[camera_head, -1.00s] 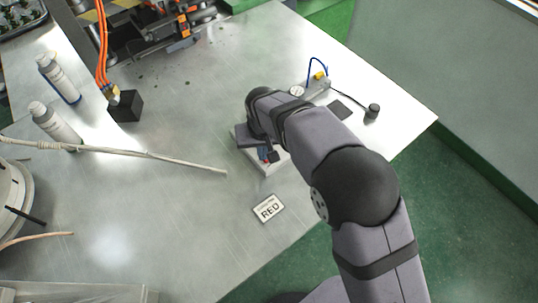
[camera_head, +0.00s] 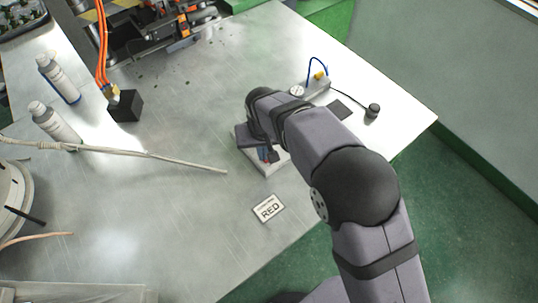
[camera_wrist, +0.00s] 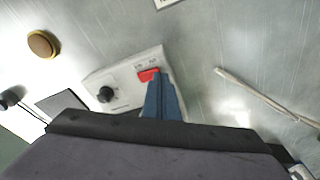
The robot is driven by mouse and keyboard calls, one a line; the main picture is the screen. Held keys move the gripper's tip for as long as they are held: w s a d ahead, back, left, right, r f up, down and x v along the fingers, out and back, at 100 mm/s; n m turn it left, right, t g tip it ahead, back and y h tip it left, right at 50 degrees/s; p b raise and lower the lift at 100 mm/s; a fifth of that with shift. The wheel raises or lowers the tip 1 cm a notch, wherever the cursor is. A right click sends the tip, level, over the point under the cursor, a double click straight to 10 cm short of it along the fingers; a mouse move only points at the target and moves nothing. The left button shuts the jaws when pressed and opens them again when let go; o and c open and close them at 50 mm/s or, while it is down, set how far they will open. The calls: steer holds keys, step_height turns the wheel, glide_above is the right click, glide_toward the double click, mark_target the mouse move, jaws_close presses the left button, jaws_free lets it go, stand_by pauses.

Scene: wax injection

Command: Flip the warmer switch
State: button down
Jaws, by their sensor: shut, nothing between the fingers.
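The warmer is a small pale box on the metal table, and its casing (camera_wrist: 124,73) shows in the wrist view with a black knob at its left. Its red switch (camera_wrist: 149,75) sits at the upper right of the panel. My gripper (camera_wrist: 154,78) is shut and empty, with its blue fingertips at the switch, covering its lower part. I cannot tell whether they touch it. In the head view my gripper (camera_head: 266,155) is over the box (camera_head: 272,168), and my arm hides most of both.
A "RED" label plate (camera_head: 268,208) lies in front of the box. A long thin rod (camera_head: 190,162) lies to its left. Two white bottles stand at the left, one of them here (camera_head: 57,124). A gauge with a blue hose (camera_head: 298,91) stands behind my arm. A brass disc (camera_wrist: 43,44) shows in the wrist view.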

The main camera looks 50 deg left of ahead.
steer(key=shift+f+b, duration=0.45)
steer(key=shift+f, duration=0.25)
stand_by(0.3)
steer(key=shift+r, duration=0.1)
step_height(320, 180, up, 7)
steer(key=p, duration=0.5)
stand_by(0.5)
stand_by(0.4)
